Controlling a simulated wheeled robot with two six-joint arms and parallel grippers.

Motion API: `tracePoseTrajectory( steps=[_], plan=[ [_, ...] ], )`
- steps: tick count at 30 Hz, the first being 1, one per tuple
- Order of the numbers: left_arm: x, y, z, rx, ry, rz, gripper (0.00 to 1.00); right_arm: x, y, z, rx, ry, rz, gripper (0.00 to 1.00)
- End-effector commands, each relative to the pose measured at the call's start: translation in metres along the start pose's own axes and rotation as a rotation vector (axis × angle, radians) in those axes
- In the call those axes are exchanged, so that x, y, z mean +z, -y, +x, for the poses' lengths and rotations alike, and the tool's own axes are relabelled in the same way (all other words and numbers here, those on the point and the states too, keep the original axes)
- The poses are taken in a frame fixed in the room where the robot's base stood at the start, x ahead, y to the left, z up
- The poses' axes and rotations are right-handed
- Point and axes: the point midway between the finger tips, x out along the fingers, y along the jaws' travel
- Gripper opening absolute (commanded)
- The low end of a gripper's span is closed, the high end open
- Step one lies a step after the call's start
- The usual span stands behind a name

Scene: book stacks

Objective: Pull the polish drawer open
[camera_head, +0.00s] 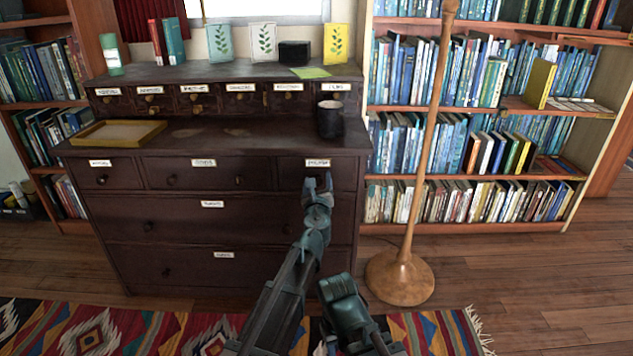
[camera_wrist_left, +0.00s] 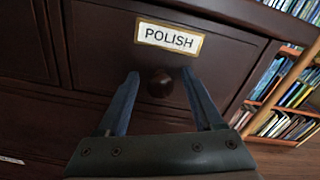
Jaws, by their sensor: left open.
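The polish drawer (camera_head: 345,174) is the dark wooden top-right drawer of the dresser, and it looks shut. Its white label (camera_wrist_left: 170,38) reads POLISH in the left wrist view. Its round dark knob (camera_wrist_left: 160,84) is below the label. My left gripper (camera_head: 318,181) is open at the drawer front. In the left wrist view its fingertips (camera_wrist_left: 160,76) are on either side of the knob, with gaps visible on both sides. In the head view the gripper hides the knob. Part of my right arm shows low in the head view; its right gripper (camera_head: 340,287) shows no clear jaws.
A dark mug (camera_head: 330,119) and a shallow wooden tray (camera_head: 119,133) stand on the dresser top (camera_head: 230,140). A wooden floor stand (camera_head: 401,276) rises just right of the dresser. Bookshelves (camera_head: 470,177) flank it. A patterned rug (camera_head: 130,330) lies in front.

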Motion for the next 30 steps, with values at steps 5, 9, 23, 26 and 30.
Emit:
tracePoseTrajectory(
  steps=[5, 9, 23, 26, 30],
  plan=[
    [0.0001, -0.0002, -0.0002, 0.000, 0.000, 0.000, 0.47, 0.0000, 0.0000, 0.0000, 0.000, 0.000, 0.000, 0.50],
    [0.0001, -0.0002, -0.0003, 0.000, 0.000, 0.000, 0.21, 0.0000, 0.0000, 0.0000, 0.000, 0.000, 0.000, 0.50],
    [0.0001, -0.0003, -0.0004, 0.001, 0.000, 0.000, 0.00, 0.0000, 0.0000, 0.0000, 0.000, 0.000, 0.000, 0.50],
    [0.0001, -0.0003, -0.0004, 0.001, 0.000, 0.000, 0.00, 0.0000, 0.0000, 0.0000, 0.000, 0.000, 0.000, 0.50],
    [0.0001, -0.0003, -0.0004, 0.001, 0.000, 0.000, 0.00, 0.0000, 0.0000, 0.0000, 0.000, 0.000, 0.000, 0.50]
  ],
)
